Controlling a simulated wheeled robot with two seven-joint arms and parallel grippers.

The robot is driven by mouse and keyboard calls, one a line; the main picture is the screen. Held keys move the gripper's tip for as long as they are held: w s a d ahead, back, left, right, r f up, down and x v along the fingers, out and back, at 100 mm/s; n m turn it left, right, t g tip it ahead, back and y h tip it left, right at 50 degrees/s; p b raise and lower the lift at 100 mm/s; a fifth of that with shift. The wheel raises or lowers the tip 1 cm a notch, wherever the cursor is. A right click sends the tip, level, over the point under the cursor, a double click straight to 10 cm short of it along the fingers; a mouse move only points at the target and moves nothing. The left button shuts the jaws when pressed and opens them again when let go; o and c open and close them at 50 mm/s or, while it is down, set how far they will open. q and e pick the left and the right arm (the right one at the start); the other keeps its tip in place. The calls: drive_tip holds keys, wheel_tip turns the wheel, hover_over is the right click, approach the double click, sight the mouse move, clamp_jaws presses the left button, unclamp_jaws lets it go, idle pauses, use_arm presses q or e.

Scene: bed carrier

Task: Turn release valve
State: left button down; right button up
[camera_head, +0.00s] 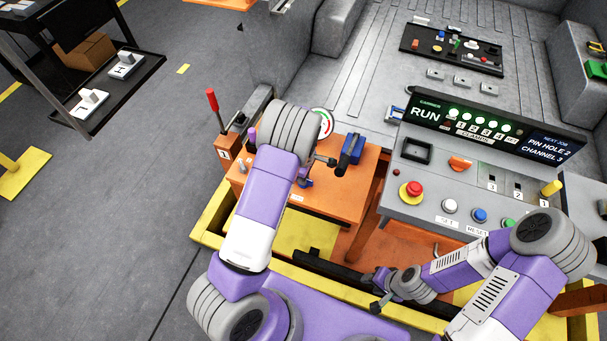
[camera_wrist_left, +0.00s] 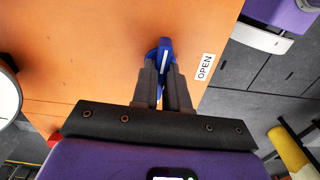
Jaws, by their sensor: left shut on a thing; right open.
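The blue valve handle (camera_wrist_left: 165,50) stands on the orange panel (camera_wrist_left: 90,50) in the left wrist view, beside a white OPEN label (camera_wrist_left: 205,67). My left gripper (camera_wrist_left: 163,85) is shut on the handle, with one finger on each side. In the head view my left wrist hides most of the handle, and only a bit of blue (camera_head: 305,183) shows below it. How far the handle is turned is hard to tell. My right gripper (camera_head: 373,290) is open and empty, low in front of the grey console.
A round gauge (camera_head: 323,122) and a blue-and-black block (camera_head: 349,153) are close to my left wrist. A red lever (camera_head: 212,100) stands at the left. The grey console (camera_head: 425,212) with buttons and a RUN display (camera_head: 490,130) is at the right. Yellow rail (camera_head: 215,215) edges the station.

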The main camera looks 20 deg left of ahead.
use_arm(q)
drive_tip(key=shift+n, duration=0.3)
idle(0.4)
drive_tip(key=c, duration=1.1)
unclamp_jaws()
drive_tip(key=shift+c, duration=0.2)
wheel_tip(320, 180, up, 8)
drive_tip(key=shift+f+p, duration=0.2)
drive_tip(key=shift+p, duration=0.9)
drive_tip(key=shift+f, duration=0.1)
